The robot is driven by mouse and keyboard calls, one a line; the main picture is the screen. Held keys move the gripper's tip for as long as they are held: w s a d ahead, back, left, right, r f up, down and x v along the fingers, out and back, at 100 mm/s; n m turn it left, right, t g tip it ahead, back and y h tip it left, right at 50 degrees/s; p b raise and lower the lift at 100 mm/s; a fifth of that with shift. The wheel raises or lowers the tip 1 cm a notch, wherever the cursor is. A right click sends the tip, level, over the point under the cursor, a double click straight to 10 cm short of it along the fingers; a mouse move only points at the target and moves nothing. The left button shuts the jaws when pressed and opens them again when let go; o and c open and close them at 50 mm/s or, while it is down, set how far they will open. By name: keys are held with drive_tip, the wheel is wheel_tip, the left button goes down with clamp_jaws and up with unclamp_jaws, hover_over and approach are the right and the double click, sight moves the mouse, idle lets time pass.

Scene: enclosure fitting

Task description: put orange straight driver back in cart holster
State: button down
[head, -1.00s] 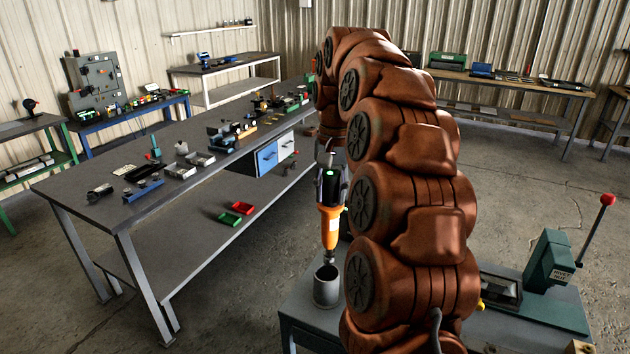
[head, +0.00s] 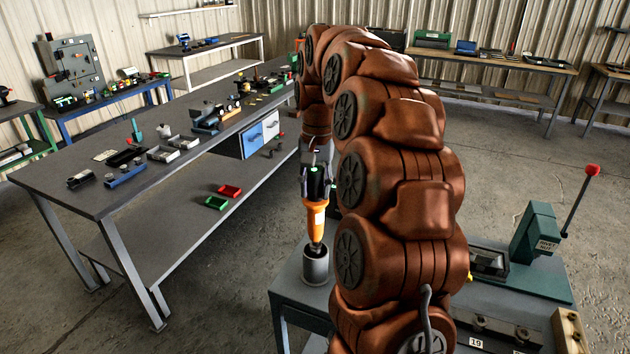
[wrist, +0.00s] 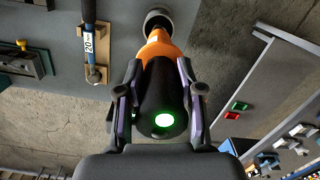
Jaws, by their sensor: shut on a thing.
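The orange straight driver (head: 315,220) hangs upright in my gripper (head: 316,190), its black top with a green light between the fingers. Its lower tip is at the mouth of the grey cylindrical holster (head: 316,266) on the cart (head: 290,292); the head view does not show clearly how far inside it is. In the wrist view, the orange driver body (wrist: 160,48) runs away from my gripper (wrist: 160,90), which is shut around its black part. The holster (wrist: 158,17) shows at the driver's far end, with its opening mostly hidden by the driver.
A green rivet-nut press (head: 537,240) with a red-knobbed lever stands on the cart's right side. The long grey workbench (head: 75,190) is to the left, with small parts on top and red and green bins (head: 218,202) on its lower shelf. My arm hides the cart's middle.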

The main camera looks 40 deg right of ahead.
sight(317, 168)
drive_tip(key=shift+f+b, duration=1.85)
drive_tip(key=shift+f, duration=2.1)
drive_tip(key=c, duration=0.7)
unclamp_jaws()
drive_tip(key=shift+o, duration=0.2)
drive_tip(key=shift+w+d+r, duration=0.1)
drive_tip(key=shift+r, duration=1.9)
drive_tip(key=shift+w+d+r, duration=0.1)
drive_tip(key=shift+d+r, duration=0.05)
drive_tip(key=shift+r, duration=1.8)
drive_tip(key=shift+w+d+r, duration=0.1)
drive_tip(key=shift+r, duration=1.9)
